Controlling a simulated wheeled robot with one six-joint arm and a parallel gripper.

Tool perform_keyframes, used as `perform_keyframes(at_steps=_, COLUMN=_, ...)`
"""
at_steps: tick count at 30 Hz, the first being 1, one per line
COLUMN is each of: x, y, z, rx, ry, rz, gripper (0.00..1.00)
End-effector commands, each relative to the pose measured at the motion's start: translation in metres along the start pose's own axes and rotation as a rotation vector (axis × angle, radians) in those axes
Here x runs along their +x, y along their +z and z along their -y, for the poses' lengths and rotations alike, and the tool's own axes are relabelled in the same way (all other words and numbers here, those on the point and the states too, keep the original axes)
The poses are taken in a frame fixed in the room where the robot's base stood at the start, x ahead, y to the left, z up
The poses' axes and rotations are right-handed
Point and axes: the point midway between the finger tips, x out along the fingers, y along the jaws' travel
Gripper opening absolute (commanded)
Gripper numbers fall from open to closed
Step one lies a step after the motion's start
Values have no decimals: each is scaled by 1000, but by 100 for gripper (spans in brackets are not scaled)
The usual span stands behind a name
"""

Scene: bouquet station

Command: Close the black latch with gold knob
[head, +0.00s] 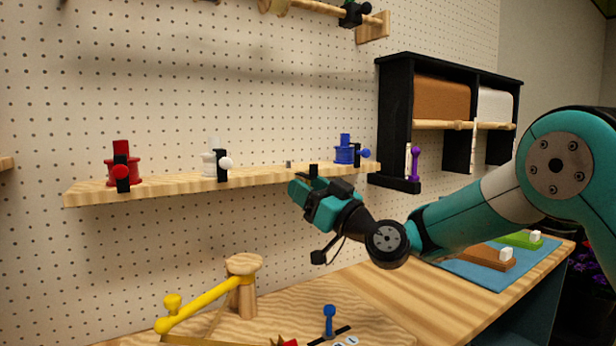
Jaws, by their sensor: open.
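My gripper (305,196) is open, in front of the wooden shelf's front edge, right of its middle. It covers part of that edge. I see no gold knob. A short black upright piece (313,170) shows just above the gripper, and I cannot tell whether it is the latch or part of my gripper. Other black latches on the shelf carry a red knob (120,172), a white knob (226,163) and a blue knob (365,153). Whether the gripper touches anything is unclear.
The wooden shelf (90,194) is fixed to the pegboard. Red, white and blue spools stand on it. A black cabinet (396,120) is to the right. Below, the wooden table (385,292) holds a yellow lever (205,300) and a blue-knobbed slider (329,320).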

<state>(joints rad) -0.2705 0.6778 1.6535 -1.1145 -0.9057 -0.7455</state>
Motion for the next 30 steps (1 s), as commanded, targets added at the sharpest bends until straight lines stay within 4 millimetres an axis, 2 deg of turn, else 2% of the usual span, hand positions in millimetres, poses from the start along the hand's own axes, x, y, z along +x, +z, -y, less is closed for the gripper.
perform_keyframes(at_steps=8, x=2, y=1, z=0, rx=0, ry=0, rz=0, gripper=47)
perform_keyframes(at_steps=9, x=2, y=1, z=0, rx=0, ry=0, rz=0, gripper=44)
perform_keyframes(at_steps=12, x=2, y=0, z=0, rx=0, ry=0, rz=0, gripper=22)
perform_keyframes(at_steps=15, x=2, y=0, z=0, rx=0, ry=-1, rz=0, gripper=3)
perform_keyframes(at_steps=23, x=3, y=-2, z=2, rx=6, ry=-3, rz=15, gripper=3)
perform_keyframes(at_steps=30, x=5, y=-11, z=4, rx=34, ry=7, rz=109, gripper=2)
